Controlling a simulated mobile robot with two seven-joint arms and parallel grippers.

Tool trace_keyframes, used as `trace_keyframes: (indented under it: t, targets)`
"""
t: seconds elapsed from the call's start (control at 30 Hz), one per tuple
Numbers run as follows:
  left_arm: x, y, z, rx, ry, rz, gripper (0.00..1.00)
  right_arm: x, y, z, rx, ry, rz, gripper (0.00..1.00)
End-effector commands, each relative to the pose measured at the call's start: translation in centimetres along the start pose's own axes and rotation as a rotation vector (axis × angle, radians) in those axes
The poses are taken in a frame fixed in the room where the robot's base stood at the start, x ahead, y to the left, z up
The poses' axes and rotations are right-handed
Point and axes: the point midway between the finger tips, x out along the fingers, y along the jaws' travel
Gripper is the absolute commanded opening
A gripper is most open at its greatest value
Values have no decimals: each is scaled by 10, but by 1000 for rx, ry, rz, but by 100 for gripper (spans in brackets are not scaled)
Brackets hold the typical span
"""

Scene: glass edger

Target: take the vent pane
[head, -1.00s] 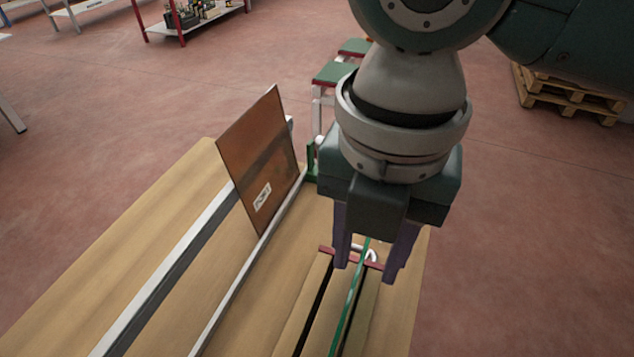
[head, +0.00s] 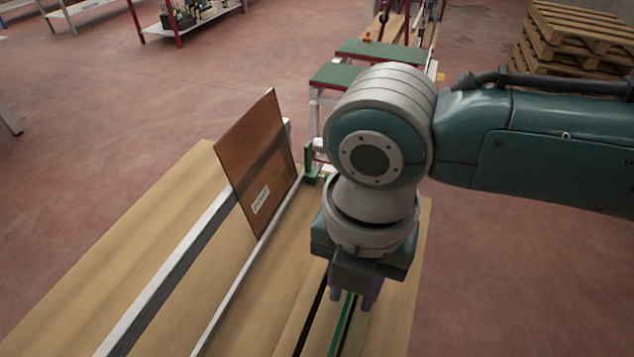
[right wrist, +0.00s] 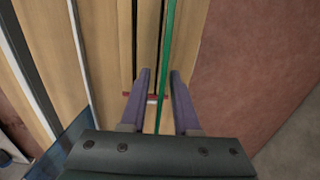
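A thin green strip (head: 341,325), which looks like the top edge of a glass pane seen edge-on, runs along a slot in the wooden bench. I cannot tell for sure that it is the vent pane. My right gripper (head: 354,296) points down over it. In the right wrist view my right gripper (right wrist: 160,74) is open and empty, and the green strip (right wrist: 169,45) passes between its fingers without visible contact. A brown tinted pane (head: 254,165) with a white label leans upright in the rack to the left. My left gripper is out of view.
Metal rails (head: 178,262) run along the wooden bench (head: 95,290). A red crosspiece (right wrist: 135,95) lies across the slot near the fingers. Green-topped stands (head: 335,77) are beyond the bench, and pallets (head: 575,38) are at the back right. The floor at right is clear.

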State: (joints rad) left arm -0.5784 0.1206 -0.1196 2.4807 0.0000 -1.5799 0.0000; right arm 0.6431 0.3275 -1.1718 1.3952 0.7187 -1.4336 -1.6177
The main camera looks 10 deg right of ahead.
Motion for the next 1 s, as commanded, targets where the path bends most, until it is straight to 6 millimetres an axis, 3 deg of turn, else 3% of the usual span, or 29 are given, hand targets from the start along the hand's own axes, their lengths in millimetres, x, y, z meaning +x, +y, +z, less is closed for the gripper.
trace_keyframes:
  t: [0.03,0.23,1.0]
  targets:
    - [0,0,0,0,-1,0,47,0,0,0,0,0,0,23]
    - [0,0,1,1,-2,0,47,0,0,0,1,0,0,1]
    - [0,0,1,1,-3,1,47,0,0,0,1,0,-1,0]
